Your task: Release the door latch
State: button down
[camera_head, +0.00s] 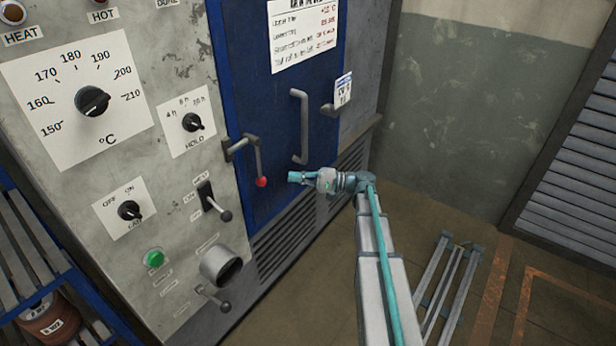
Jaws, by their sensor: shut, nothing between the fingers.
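The blue oven door (284,150) stands closed in the grey cabinet front. The door latch (258,163) is a grey lever at the door's left edge. It hangs down from its pivot and ends in a red knob (261,182). My gripper (292,177) is shut and empty, pointing left. Its tip is just right of the red knob in the picture, and a small gap shows between them. I cannot tell how far it stands in front of the door. A vertical grey pull handle (301,126) is on the door above my gripper.
A control panel (70,175) with dials, levers and a green button (154,258) is left of the door. A tagged bracket (335,106) is at the door's right edge. A blue rack (40,260) stands at far left. Floor rails (448,285) lie at lower right.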

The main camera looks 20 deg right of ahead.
jog(key=a+r+p, duration=0.1)
jog(key=a+p, duration=0.1)
jog(key=a, duration=0.4)
jog(key=shift+a, duration=0.4)
jog(key=shift+s, duration=0.15)
